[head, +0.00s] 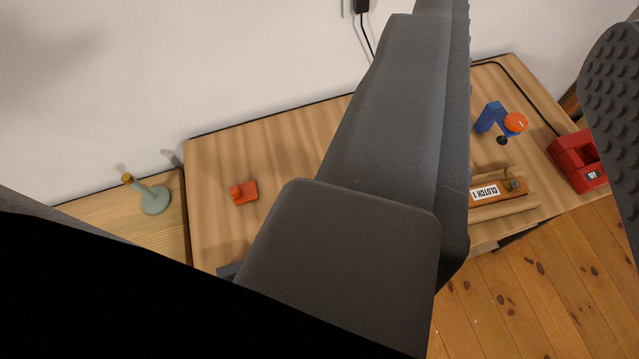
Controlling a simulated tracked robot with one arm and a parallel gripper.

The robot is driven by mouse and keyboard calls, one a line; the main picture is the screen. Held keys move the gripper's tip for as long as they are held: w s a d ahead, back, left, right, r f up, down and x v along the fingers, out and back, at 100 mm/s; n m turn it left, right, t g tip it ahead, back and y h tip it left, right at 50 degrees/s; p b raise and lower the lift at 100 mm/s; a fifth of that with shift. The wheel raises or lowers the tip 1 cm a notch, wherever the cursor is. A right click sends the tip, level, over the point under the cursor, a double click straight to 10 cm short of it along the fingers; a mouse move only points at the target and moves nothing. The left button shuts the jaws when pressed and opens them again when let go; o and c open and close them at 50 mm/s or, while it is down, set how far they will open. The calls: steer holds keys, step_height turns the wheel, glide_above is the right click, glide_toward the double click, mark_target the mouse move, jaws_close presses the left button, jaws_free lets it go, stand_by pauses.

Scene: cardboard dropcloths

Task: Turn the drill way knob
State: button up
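A small blue tool (487,117) with a round orange knob (515,122) stands on the right part of the wooden board. The knob bears a pale line across its face, and a small black end shows below it. No label reads as the drill way knob, so I cannot tell for sure that this is it. My gripper (540,60) is open, with one dark finger across the middle and the other, with a studded pad, at the right edge. The orange knob shows in the gap between them, apart from both. Nothing is held.
A small orange piece (244,192) and a grey-green stand (153,197) are left. A black cable crosses the right side.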

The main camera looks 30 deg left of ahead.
steer(key=n+g+p, duration=0.6)
steer(key=g+p, duration=0.8)
steer(key=g, duration=0.1)
glide_above(291, 210)
step_height(291, 210, down, 31)
step_height(291, 210, down, 12)
steer(key=shift+f+p, duration=0.25)
steer(key=shift+p, duration=0.9)
